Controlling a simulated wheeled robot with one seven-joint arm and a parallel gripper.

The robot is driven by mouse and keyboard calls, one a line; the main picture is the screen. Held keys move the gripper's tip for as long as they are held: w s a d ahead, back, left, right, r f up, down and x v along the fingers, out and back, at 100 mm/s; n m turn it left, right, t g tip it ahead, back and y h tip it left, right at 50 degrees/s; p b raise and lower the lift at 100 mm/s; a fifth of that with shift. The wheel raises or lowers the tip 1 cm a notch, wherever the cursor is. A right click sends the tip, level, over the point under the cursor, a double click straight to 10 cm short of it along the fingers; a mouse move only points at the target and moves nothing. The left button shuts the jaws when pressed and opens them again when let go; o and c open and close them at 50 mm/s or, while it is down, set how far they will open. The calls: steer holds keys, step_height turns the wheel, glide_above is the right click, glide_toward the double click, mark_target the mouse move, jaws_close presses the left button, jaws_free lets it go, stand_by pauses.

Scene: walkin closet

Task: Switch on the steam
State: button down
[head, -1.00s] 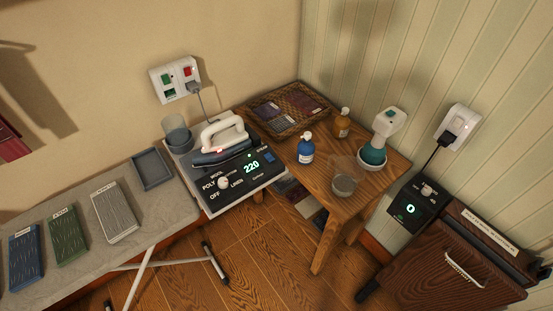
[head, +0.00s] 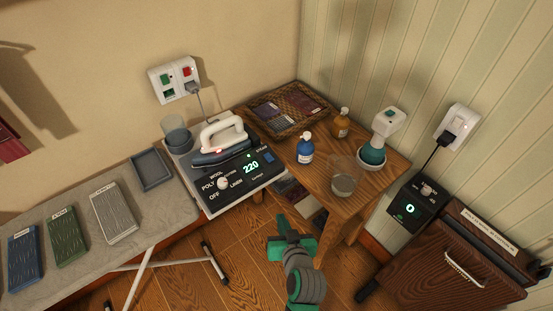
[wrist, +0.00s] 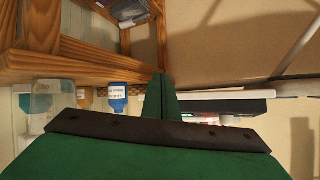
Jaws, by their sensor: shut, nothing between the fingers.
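The iron station (head: 240,185) stands at the end of the ironing board, with the white-handled iron (head: 222,140) resting on it. Its front panel has a dial (head: 222,183), a lit display (head: 251,167) reading 220, and a small blue button (head: 269,157) at the right under tiny lettering, likely the steam switch. A small green light shows above the display. My green gripper (head: 284,222) is shut and empty, in front of and below the station, apart from it. In the wrist view my shut fingers (wrist: 161,98) point toward the station's edge (wrist: 220,107); the panel face is hidden there.
A wooden side table (head: 315,179) right of the station holds a blue bottle (head: 305,149), an amber bottle (head: 342,122), a clear cup (head: 343,180) and a woven tray (head: 256,102). Another box (head: 413,207) with a display reading 0 stands at right. Open floor lies below the station.

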steer(key=w+d+r+n+g+y, duration=0.1)
steer(key=w+d+r+n+y, duration=0.1)
steer(key=r, duration=0.8)
steer(key=w+d+r+n+g+y, duration=0.1)
steer(key=w+r+n, duration=0.4)
steer(key=r, duration=0.5)
steer(key=shift+w+d+r+g+y, duration=0.35)
steer(key=shift+w+g, duration=0.35)
steer(key=shift+w, duration=0.45)
steer(key=shift+f, duration=0.2)
glide_above(270, 158)
steer(key=s+d, duration=0.2)
steer(key=s, duration=0.1)
step_height(270, 158, down, 6)
steer(key=shift+d+f, duration=0.1)
steer(key=shift+d, duration=0.05)
step_height(270, 158, down, 2)
steer(key=shift+f, duration=0.1)
steer(key=shift+w+f, duration=0.1)
steer(key=shift+f, duration=0.6)
